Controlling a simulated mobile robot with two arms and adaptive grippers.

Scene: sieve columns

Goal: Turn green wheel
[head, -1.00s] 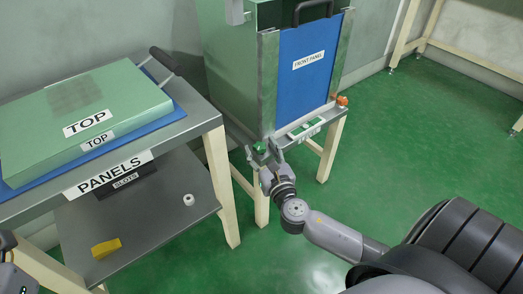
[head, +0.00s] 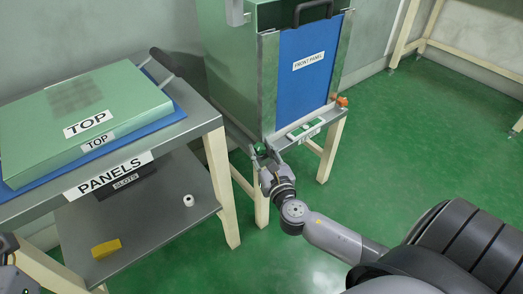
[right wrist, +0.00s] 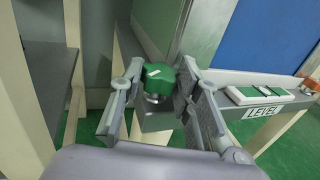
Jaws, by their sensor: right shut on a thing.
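The green wheel (head: 260,148) is a small knob at the near left corner of the stand under the tall green box. In the right wrist view the green wheel (right wrist: 158,78) has a lobed rim, a white mark on top and a grey metal stem below. My right gripper (head: 264,157) reaches the wheel from the front. In the right wrist view my right gripper (right wrist: 160,74) has one finger on each side of the wheel, and it is shut on it. Part of my left arm shows at the lower left edge; its fingers are out of view.
A blue front panel (head: 304,70) covers the box front. A LEVEL plate (head: 308,130) and an orange knob (head: 342,101) are to the right of the wheel. The panel table (head: 205,120) stands close on the left. The green floor (head: 420,170) is open at right.

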